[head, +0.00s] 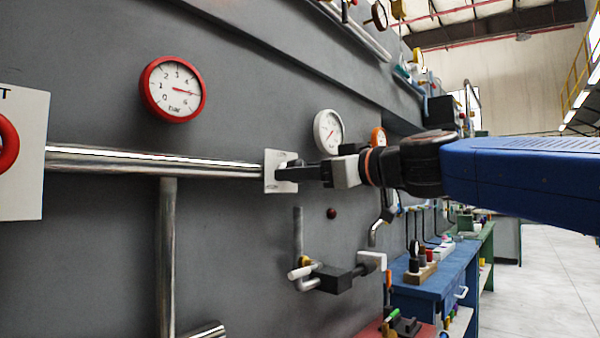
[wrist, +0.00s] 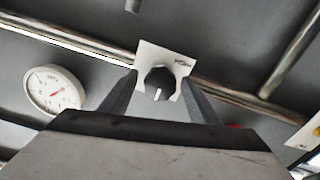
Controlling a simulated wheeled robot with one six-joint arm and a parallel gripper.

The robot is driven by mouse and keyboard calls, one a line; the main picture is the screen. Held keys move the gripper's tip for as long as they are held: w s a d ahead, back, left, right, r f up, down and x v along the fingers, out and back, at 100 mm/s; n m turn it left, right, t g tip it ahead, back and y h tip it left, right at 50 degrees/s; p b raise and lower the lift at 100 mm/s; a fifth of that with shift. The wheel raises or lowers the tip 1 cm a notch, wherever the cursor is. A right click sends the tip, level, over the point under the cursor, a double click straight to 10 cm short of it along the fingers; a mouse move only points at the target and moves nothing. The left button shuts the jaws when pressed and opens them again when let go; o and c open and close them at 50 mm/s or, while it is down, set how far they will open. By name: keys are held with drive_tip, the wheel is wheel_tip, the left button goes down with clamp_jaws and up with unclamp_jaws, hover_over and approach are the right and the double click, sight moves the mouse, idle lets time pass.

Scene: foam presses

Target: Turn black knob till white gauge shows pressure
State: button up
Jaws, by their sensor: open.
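The black knob (wrist: 159,83) sits on a small white plate (wrist: 178,62) on the grey wall panel, with a white pointer mark on its face. In the head view the plate (head: 272,184) shows but the knob is mostly hidden by my gripper. My gripper (head: 290,173) is at the plate; in the wrist view its fingers (wrist: 159,95) stand open on both sides of the knob, with gaps to it. The white gauge (head: 328,131) is just above my gripper; it also shows in the wrist view (wrist: 54,90). Its red needle is visible, but the numbers are too small to read.
A red-rimmed gauge (head: 173,89) is up left, its needle near 4 to 5. A steel pipe (head: 140,162) runs to the plate. A pipe with a black valve body (head: 335,279) sticks out below my gripper. A blue workbench (head: 435,290) stands at the right.

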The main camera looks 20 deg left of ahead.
drive_tip(key=shift+w+a, duration=0.1)
drive_tip(key=shift+a, duration=0.15)
drive_tip(key=c, duration=1)
drive_tip(key=shift+c, duration=0.2)
